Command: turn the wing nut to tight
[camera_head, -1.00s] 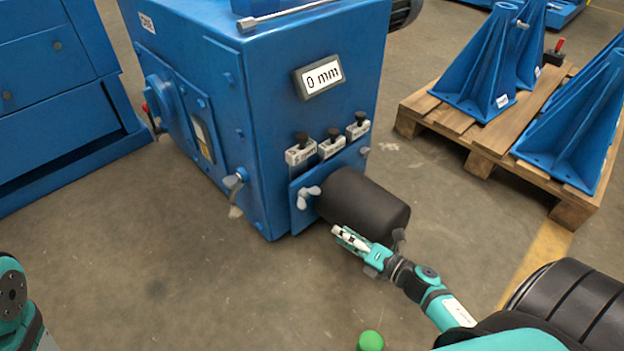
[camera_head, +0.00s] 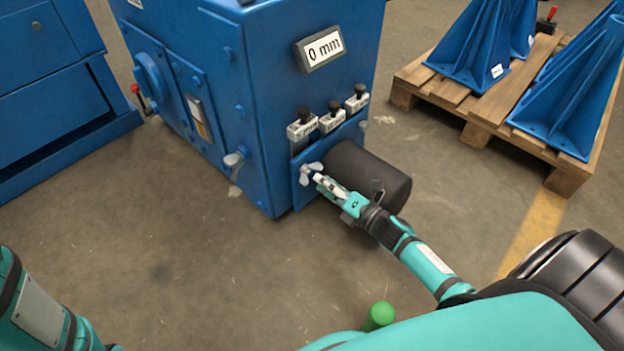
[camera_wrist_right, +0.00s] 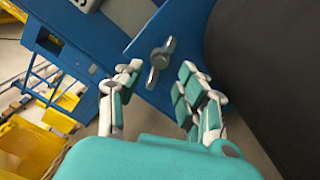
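A grey wing nut (camera_head: 311,172) sits on a blue plate at the lower front of the blue machine, left of a black cylinder. In the right wrist view the wing nut (camera_wrist_right: 160,58) stands tilted, one wing up to the right, the other down to the left. My right gripper (camera_head: 319,182) is open, its fingertips close to the wing nut. In the right wrist view the gripper (camera_wrist_right: 160,74) has one finger on each side of the nut, with gaps visible; contact cannot be made out. My left arm shows at lower left, its gripper out of view.
The black cylinder (camera_head: 367,176) lies close beside my right gripper. A wooden pallet (camera_head: 480,136) stands right. The floor in front is clear.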

